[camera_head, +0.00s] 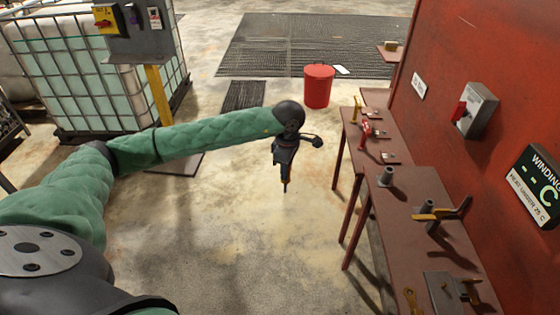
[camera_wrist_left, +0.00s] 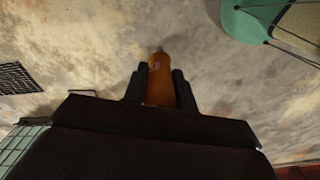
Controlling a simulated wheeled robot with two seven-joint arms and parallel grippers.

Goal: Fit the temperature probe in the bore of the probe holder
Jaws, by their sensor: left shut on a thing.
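My left gripper (camera_head: 285,168) hangs pointing down over open floor, left of the red bench. In the left wrist view its two dark fingers (camera_wrist_left: 160,78) are closed on the sides of an orange-bodied piece with a small grey tip (camera_wrist_left: 159,62), which looks like the temperature probe. My right gripper is not in view.
The red bench (camera_head: 415,203) also carries a yellow-handled fitting (camera_head: 442,213), a red valve (camera_head: 365,130) and grey blocks. A red wall with a switch box (camera_head: 474,110) and a WINDING display (camera_head: 537,187) rises behind. A red bucket (camera_head: 319,87) stands on the floor beyond.

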